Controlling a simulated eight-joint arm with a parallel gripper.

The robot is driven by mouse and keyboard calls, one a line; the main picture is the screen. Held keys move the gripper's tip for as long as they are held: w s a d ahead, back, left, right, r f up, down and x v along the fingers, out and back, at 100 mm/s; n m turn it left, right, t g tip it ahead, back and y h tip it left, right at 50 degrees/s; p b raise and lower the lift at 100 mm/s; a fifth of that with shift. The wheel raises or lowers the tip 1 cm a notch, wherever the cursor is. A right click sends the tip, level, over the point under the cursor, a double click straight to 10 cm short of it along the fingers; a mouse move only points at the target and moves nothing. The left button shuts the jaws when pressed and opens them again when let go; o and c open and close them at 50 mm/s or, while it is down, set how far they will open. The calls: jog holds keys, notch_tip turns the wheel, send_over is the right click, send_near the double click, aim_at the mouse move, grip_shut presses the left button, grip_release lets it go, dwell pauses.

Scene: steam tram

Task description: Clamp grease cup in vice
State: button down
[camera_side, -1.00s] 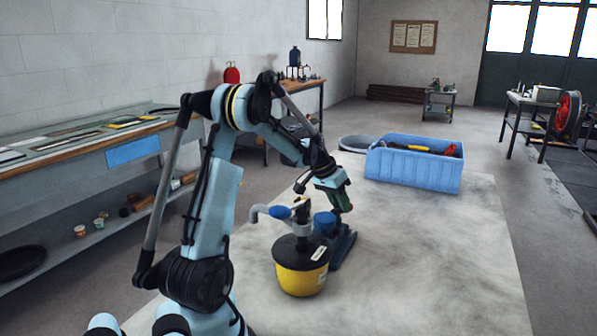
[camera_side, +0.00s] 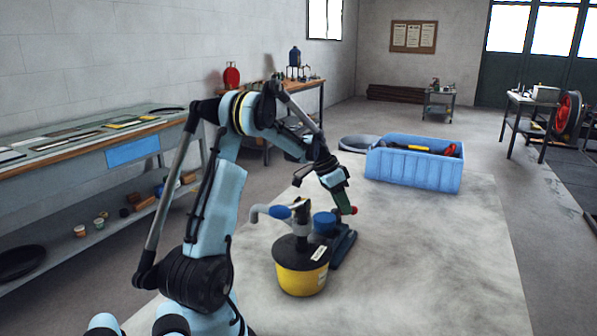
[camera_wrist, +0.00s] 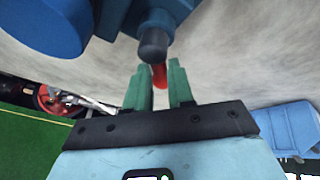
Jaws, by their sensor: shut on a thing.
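A blue vice (camera_side: 342,247) stands on the pale floor slab; its body also shows at the top of the wrist view (camera_wrist: 120,15). A dark grey screw end (camera_wrist: 153,42) sticks out toward my gripper (camera_wrist: 159,72). My green fingers are shut on a red-ended handle (camera_wrist: 160,76) just below that screw; the red end (camera_side: 353,210) shows beside the fingers in the side view. A round blue cup-like piece (camera_side: 325,223) sits at the vice, possibly the grease cup; a round blue shape (camera_wrist: 42,25) shows upper left in the wrist view. I cannot tell whether the jaws grip it.
A yellow pot (camera_side: 301,279) with a black lid and a grey spout stands close in front of the vice. A blue crate (camera_side: 413,172) with tools stands behind. A workbench (camera_side: 110,148) runs along the left wall. The slab to the right is clear.

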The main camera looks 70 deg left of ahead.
jog(key=shift+w+d, duration=0.1)
jog(key=c, duration=1.1)
grip_release()
jog(key=v, duration=1.2)
